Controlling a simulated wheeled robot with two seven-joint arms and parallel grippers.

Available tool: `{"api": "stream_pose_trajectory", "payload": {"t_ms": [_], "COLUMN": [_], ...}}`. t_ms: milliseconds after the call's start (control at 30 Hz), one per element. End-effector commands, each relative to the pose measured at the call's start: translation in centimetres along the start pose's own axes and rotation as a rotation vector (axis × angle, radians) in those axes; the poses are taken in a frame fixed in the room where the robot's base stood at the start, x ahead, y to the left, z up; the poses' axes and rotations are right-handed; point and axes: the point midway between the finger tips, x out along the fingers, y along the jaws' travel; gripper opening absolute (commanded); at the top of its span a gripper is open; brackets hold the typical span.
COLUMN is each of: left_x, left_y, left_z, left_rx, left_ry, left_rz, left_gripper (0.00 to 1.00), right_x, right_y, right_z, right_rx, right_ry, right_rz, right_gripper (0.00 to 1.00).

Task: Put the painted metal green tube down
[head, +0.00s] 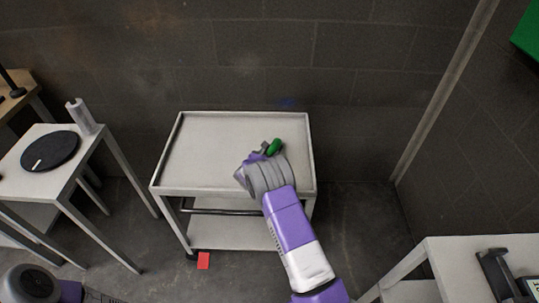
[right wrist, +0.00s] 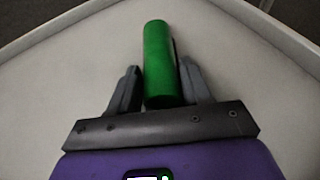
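The green tube (head: 274,147) is over the far right part of the grey trolley's top tray (head: 205,150). My right gripper (head: 262,151) reaches over the tray from the front. In the right wrist view, the tube (right wrist: 159,62) lies between the two grey fingers of my right gripper (right wrist: 160,88), with a finger close against each side, and points away from the palm. A narrow dark shadow runs along its right side. I cannot tell whether the tube touches the tray surface. My left gripper is not in view.
The tray has a low raised rim and its left half is bare. A light table with a black disc (head: 50,151) and a grey upright piece (head: 80,116) stands at left. A red block (head: 204,261) is on the floor. Another table (head: 470,262) stands at lower right.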

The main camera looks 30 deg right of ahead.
Motion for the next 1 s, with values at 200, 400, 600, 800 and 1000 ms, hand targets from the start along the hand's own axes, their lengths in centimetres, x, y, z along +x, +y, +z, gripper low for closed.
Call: {"api": "stream_pose_trajectory", "payload": {"t_ms": [200, 400, 600, 800, 1000], "left_x": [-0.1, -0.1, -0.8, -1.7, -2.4], "left_y": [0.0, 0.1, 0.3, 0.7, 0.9], "left_z": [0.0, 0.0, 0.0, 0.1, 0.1], "left_rx": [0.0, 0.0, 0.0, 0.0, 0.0], "left_ry": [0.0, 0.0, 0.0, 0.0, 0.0], "left_rz": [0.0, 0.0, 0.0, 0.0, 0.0], "left_gripper": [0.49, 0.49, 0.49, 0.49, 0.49], "right_x": [0.0, -0.1, -1.7, -6.0, -9.9], "right_y": [0.0, 0.0, 0.2, 0.1, 0.1], "right_z": [0.0, 0.0, 0.4, 0.5, 0.5], "right_rx": [0.0, 0.0, -0.002, -0.003, -0.001], "right_ry": [0.002, 0.002, 0.004, 0.004, 0.003], "right_rz": [0.0, 0.0, 0.003, 0.004, 0.003], "right_gripper": [0.69, 0.69, 0.69, 0.69, 0.69]}}
